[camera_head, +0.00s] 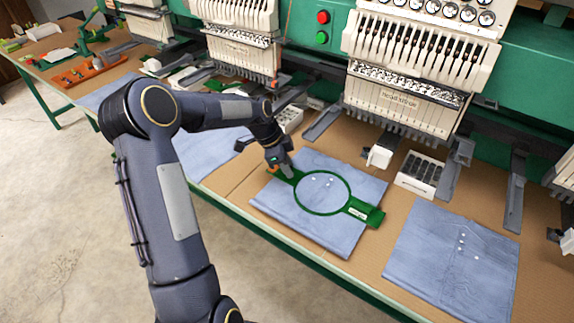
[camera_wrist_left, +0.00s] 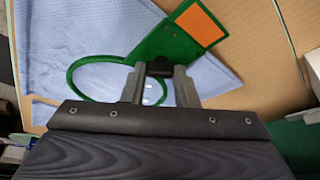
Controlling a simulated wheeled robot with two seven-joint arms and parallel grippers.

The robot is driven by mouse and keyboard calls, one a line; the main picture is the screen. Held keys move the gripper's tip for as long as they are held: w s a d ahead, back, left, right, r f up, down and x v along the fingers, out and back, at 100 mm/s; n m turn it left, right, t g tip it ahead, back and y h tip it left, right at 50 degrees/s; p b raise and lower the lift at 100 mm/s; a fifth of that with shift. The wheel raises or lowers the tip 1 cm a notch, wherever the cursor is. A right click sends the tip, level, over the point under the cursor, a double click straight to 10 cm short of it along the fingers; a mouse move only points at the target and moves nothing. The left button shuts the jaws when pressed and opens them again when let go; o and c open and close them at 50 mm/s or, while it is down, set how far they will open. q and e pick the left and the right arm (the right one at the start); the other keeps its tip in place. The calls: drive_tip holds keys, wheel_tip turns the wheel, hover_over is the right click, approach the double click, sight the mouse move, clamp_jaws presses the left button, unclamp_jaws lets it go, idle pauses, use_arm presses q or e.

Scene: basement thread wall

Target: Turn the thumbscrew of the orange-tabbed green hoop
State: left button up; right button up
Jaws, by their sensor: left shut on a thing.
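A green hoop (camera_head: 323,212) lies on a folded blue cloth (camera_head: 335,242) on the table. It has a green bracket at each end; the right one (camera_head: 366,211) carries a small white label. In the left wrist view the near bracket (camera_wrist_left: 160,45) bears an orange tab (camera_wrist_left: 200,25), and the ring (camera_wrist_left: 72,78) curves off to the left. My left gripper (camera_head: 287,170) is at the hoop's upper-left end, fingers pointing down. In the left wrist view its fingers (camera_wrist_left: 160,85) are closed on a small black knob, the thumbscrew (camera_wrist_left: 159,69). My right gripper is out of view.
Embroidery machine heads (camera_head: 405,100) stand along the back. A second blue cloth (camera_head: 455,255) lies at the right, another (camera_head: 208,150) at the left. A white box with dark items (camera_head: 420,172) sits behind the hoop. Orange tray (camera_head: 90,70) is far left.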

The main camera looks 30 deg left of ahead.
use_arm(q)
drive_tip(key=shift+s+d+f+n+t+y+b, duration=0.1)
drive_tip(key=shift+f+n+t+y+b, duration=0.2)
drive_tip(key=shift+n+b, duration=0.8)
drive_tip(key=shift+s+d+r+n+b, duration=0.1)
drive_tip(key=shift+r+n+b, duration=0.05)
drive_tip(key=shift+n+b, duration=0.65)
drive_tip(key=shift+r+n+t+y, duration=0.1)
drive_tip(key=shift+n+t+y, duration=0.2)
drive_tip(key=shift+n+t, duration=0.15)
drive_tip(key=o, duration=1)
